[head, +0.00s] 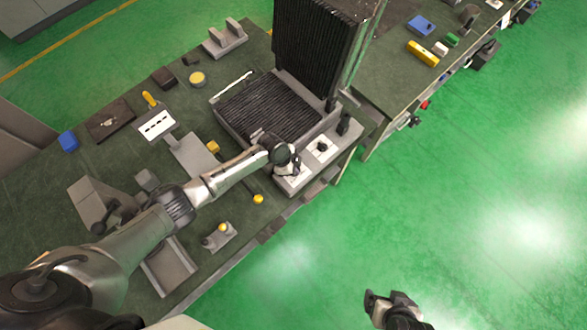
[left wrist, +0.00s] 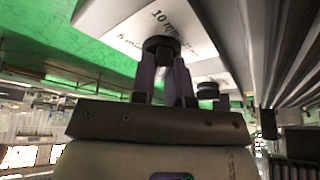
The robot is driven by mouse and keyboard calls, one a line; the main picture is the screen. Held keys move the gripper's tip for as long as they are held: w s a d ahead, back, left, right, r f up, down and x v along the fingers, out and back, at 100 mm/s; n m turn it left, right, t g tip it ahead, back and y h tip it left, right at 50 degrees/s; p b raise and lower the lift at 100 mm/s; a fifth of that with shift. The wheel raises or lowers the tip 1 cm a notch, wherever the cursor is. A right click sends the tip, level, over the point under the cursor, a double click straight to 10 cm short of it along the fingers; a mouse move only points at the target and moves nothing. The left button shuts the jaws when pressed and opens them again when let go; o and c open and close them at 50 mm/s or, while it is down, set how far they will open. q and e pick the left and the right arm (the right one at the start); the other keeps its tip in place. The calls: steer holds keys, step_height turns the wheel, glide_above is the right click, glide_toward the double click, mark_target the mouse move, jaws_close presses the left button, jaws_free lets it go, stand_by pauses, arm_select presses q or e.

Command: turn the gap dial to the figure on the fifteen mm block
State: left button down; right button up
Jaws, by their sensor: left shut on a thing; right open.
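My left gripper (head: 287,165) is at the front control panel of the black ribbed heating press (head: 268,112). In the left wrist view its fingers (left wrist: 166,72) are closed on a round black dial (left wrist: 162,43). The dial sits on a white plate (left wrist: 118,18) with "10 mm" printed beside it, so it looks like the gap dial; its pointer is not readable. A second black dial (head: 322,147) stands to its right and also shows in the left wrist view (left wrist: 207,90). My right gripper (head: 390,300) is open and empty over the floor. I cannot tell which block is marked fifteen mm.
The bench (head: 225,192) holds a yellow block (head: 213,147), a white card (head: 157,125), a blue block (head: 68,141) and a yellow disc (head: 197,78). A second bench at the upper right bears a yellow bar (head: 422,53). Green floor (head: 470,210) is clear at right.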

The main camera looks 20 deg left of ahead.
arm_select(q)
steer(key=m+b, duration=0.1)
steer(key=m+g+b, duration=0.1)
steer(key=m, duration=0.1)
steer(key=m+b, duration=0.1)
steer(key=b, duration=0.1)
steer(key=shift+w+f+m+g, duration=0.15)
steer(key=shift+f+m+g, duration=0.1)
steer(key=shift+m+g, duration=0.15)
steer(key=m+b, duration=0.2)
steer(key=m+g+b, duration=0.1)
steer(key=m+b, duration=0.1)
steer(key=shift+m+g, duration=0.3)
steer(key=m+y+b, duration=0.1)
steer(key=m, duration=0.1)
steer(key=m+g+b, duration=0.1)
steer(key=m+b, duration=0.1)
steer(key=m, duration=0.1)
steer(key=shift+w+d+r+g+y, duration=0.1)
steer(key=shift+g+y, duration=0.2)
steer(key=shift+y, duration=0.1)
steer(key=shift+r+m+y+b, duration=0.1)
steer(key=shift+m+y+b, duration=0.3)
steer(key=shift+m+b, duration=0.75)
steer(key=shift+m+g, duration=0.3)
steer(key=shift+m, duration=0.15)
steer(key=c, duration=1.2)
jaws_free()
steer(key=shift+o, duration=0.4)
